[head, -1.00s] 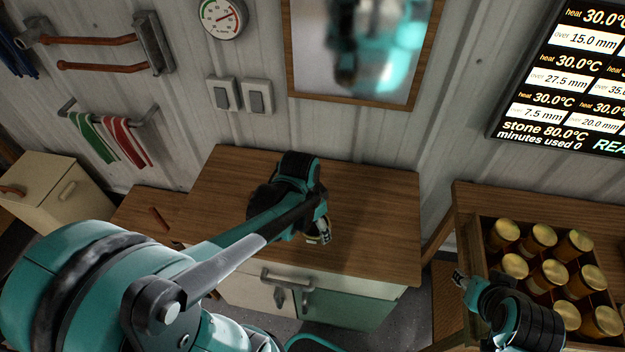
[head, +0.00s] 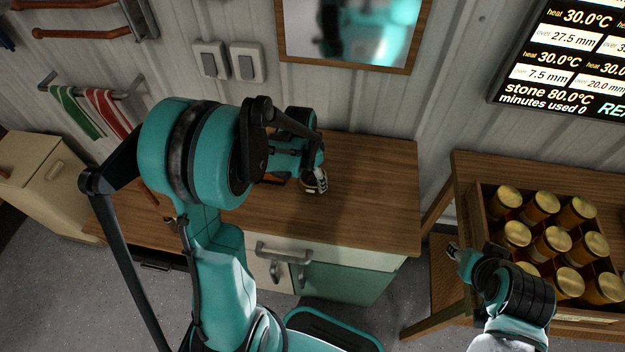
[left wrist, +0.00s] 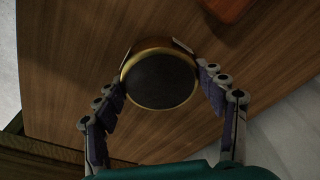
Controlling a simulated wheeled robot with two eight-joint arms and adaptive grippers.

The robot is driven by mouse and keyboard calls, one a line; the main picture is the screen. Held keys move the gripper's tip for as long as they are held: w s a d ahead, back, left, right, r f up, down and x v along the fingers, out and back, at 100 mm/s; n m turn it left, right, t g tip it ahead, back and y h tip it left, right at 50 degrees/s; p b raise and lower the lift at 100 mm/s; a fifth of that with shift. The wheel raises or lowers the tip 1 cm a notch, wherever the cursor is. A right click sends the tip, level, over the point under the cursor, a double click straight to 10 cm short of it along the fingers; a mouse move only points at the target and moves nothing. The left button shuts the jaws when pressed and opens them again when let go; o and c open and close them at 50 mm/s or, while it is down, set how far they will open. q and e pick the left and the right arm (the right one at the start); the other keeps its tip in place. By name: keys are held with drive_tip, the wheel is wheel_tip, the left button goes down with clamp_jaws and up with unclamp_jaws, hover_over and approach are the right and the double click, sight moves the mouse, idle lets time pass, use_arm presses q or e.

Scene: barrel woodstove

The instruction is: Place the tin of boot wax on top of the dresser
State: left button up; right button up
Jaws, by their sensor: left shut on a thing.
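The tin of boot wax (head: 314,185) is small and round with a gold rim. In the left wrist view its dark lid (left wrist: 160,80) faces the camera between the two fingers. My left gripper (head: 318,180) is shut on the tin, over the wooden top of the dresser (head: 375,205). I cannot tell whether the tin touches the dresser top. My left arm hides the dresser's left middle. My right gripper (head: 454,252) is beside the jar crate at the right; its jaws are too small to read.
An open crate (head: 478,235) of gold-lidded jars stands on a wooden table (head: 470,170) at the right. An orange-brown object (left wrist: 230,8) lies on the wood near the tin. A mirror (head: 350,30) hangs behind. The dresser top's right part is clear.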

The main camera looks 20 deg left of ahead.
use_arm(q)
drive_tip(key=shift+f, duration=0.7)
drive_tip(key=shift+r, duration=0.1)
drive_tip(key=o, duration=1.3)
drive_tip(key=shift+f, duration=0.2)
drive_tip(key=shift+c, duration=0.2)
drive_tip(key=shift+r, duration=0.15)
